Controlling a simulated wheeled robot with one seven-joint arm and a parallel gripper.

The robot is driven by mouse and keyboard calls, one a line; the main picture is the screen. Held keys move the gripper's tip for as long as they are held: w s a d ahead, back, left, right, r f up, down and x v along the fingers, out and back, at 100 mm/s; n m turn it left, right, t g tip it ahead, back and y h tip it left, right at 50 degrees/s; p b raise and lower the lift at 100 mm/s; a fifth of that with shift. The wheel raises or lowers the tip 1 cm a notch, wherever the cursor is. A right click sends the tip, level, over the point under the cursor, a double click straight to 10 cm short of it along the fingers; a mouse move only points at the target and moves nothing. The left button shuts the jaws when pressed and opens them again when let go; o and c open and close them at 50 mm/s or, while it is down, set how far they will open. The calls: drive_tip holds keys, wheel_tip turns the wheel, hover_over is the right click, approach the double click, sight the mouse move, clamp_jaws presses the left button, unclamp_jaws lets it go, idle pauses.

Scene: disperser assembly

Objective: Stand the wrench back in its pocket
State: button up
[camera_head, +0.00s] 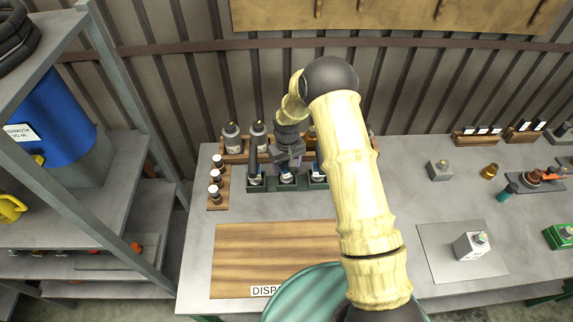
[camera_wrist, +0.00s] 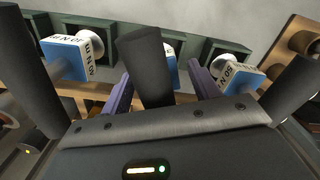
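A dark green rack (camera_head: 272,187) with several pockets stands on the bench under my gripper (camera_head: 287,160). The wrist view shows a dark grey wrench handle (camera_wrist: 147,65) standing between the purple fingers of my gripper (camera_wrist: 160,92). A gap shows between the handle and the right finger, so the fingers look open around it. The handle's lower end and its seating in the pocket are hidden. Blue blocks with white N m labels sit at the left pocket (camera_wrist: 65,57), and at the right pocket (camera_wrist: 238,74). Another dark handle (camera_head: 253,155) stands upright in the left pocket.
In the wrist view, dark handles stand close on the left (camera_wrist: 34,55) and right (camera_wrist: 296,95). Wooden holders with bottles stand behind (camera_head: 232,140) and left (camera_head: 215,185) of the rack. A wooden board (camera_head: 260,250) lies in front. A grey mat (camera_head: 440,245) lies right.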

wheel_tip(320, 180, up, 12)
drive_tip(key=b, duration=0.3)
drive_tip(key=shift+r, duration=0.1)
idle(0.7)
drive_tip(key=shift+s+d+r, duration=0.1)
drive_tip(key=shift+r, duration=0.05)
drive_tip(key=s+d+r+m+t, duration=0.1)
drive_tip(key=s+d, duration=0.3)
drive_tip(key=s, duration=0.4)
drive_tip(key=s+d+r+m, duration=0.2)
drive_tip(key=s+d+r, duration=0.1)
drive_tip(key=s, duration=0.5)
drive_tip(key=s+d+r+m+t, duration=0.1)
drive_tip(key=s+d+r, duration=0.3)
drive_tip(key=s, duration=0.4)
drive_tip(key=shift+d+m+t, duration=0.3)
drive_tip(key=shift+w, duration=0.1)
